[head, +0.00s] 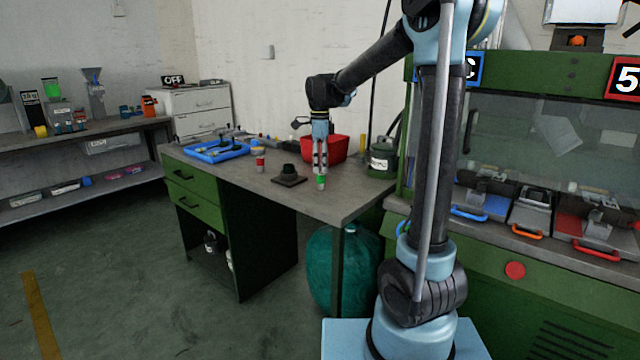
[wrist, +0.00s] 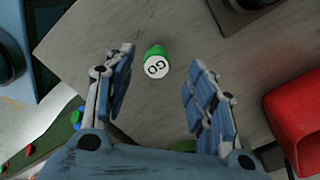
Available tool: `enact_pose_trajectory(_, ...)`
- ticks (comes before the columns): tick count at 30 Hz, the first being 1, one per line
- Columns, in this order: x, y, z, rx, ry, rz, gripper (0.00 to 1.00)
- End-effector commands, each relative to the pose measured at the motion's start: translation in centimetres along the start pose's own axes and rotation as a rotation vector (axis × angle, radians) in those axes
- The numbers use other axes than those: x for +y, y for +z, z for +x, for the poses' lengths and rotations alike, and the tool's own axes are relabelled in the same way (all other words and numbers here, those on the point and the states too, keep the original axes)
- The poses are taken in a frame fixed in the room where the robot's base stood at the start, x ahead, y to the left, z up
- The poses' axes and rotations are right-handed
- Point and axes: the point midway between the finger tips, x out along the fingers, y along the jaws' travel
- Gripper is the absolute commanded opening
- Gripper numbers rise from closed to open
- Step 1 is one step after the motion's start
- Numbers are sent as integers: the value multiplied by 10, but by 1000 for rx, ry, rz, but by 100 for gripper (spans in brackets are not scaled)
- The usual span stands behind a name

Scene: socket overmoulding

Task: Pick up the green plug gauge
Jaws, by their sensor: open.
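The green plug gauge (head: 321,182) stands upright on the workbench near its front edge in the head view. In the wrist view its white top marked "GO" (wrist: 157,67) and a green rim show from above. My gripper (head: 320,166) points straight down over the gauge in the head view. In the wrist view my gripper (wrist: 160,75) has its two blue fingers spread wide, with the gauge between and slightly beyond the fingertips, nearer the left finger. Nothing is held. I cannot tell the exact height of the fingertips over the gauge.
On the workbench (head: 345,199) stand a red bin (head: 323,149) behind the gripper, a dark fixture (head: 289,174) to the left, a red-banded gauge (head: 259,159) and a blue tray (head: 217,150). A dark green canister (head: 382,157) stands at right. The bench's front edge is close.

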Motion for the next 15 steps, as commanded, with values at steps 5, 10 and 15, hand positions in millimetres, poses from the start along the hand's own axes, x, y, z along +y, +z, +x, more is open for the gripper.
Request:
enact_pose_trajectory(5,0,-1,13,0,0,0,51)
enact_pose_trajectory(10,1,-4,36,0,0,0,51)
enact_pose_trajectory(15,1,-3,50,0,0,0,51)
